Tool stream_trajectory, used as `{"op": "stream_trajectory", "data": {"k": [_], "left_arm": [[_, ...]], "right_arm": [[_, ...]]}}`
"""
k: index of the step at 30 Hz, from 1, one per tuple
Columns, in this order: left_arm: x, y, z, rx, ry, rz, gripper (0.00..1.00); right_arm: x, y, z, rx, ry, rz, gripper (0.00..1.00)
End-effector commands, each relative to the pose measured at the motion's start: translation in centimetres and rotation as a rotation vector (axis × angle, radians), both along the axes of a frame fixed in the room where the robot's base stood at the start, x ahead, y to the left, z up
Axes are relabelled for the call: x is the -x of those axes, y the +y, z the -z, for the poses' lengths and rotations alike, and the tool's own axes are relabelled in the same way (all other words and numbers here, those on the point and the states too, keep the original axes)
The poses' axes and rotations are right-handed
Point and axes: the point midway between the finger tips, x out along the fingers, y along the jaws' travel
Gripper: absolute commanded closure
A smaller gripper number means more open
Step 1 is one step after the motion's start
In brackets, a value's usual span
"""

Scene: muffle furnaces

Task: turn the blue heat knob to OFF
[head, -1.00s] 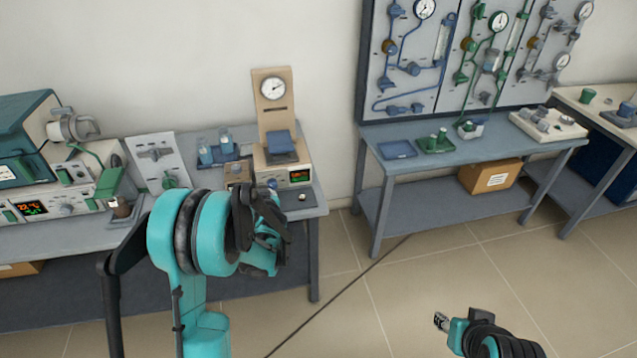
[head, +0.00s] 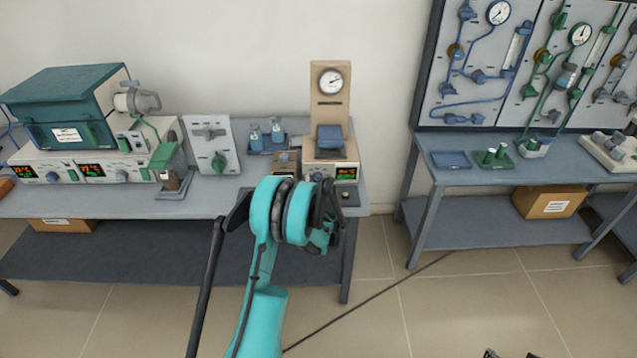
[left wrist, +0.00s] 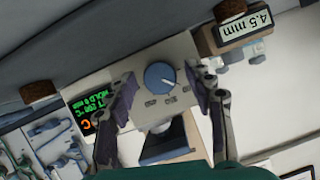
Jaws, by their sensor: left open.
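The blue heat knob (left wrist: 160,75) is round and sits on the pale front panel of the beige gauge device (head: 330,95). Its white pointer line slants toward the lower right in the left wrist view, near small labels too small to read. The panel's lit display (left wrist: 94,108) is left of the knob there. My left gripper (left wrist: 163,82) is open, with one finger on each side of the knob; whether they touch the panel cannot be told. In the head view the left gripper (head: 325,228) is just in front of the device. Only bits of my right gripper (head: 490,353) show at the bottom edge.
Left of the device stand blue bottles on a tray (head: 266,146), a panel with a green knob (head: 211,148) and a teal furnace (head: 68,105). A second bench (head: 500,178) stands to the right. The floor between the benches is clear.

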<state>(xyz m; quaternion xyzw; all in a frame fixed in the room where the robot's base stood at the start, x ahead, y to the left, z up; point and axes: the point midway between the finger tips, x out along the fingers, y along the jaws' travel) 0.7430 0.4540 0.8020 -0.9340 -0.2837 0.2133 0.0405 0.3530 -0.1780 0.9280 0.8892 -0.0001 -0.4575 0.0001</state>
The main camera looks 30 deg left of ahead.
Motion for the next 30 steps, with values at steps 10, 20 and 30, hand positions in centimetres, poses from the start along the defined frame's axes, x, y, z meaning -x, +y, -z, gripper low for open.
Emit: {"op": "stream_trajectory", "data": {"k": [10,20,30], "left_arm": [[0.00,-0.02,-0.05,0.000,0.000,0.000,0.89],[0.04,0.01,-0.04,0.016,-0.010,0.000,0.97],[0.15,0.20,-0.05,0.170,-0.105,-0.002,0.97]], "right_arm": [[-0.01,0.00,-0.04,0.000,0.000,0.000,0.60],[-0.01,0.00,-0.04,0.000,0.000,0.000,0.60],[0.00,0.00,-0.04,0.000,0.000,0.000,0.60]]}}
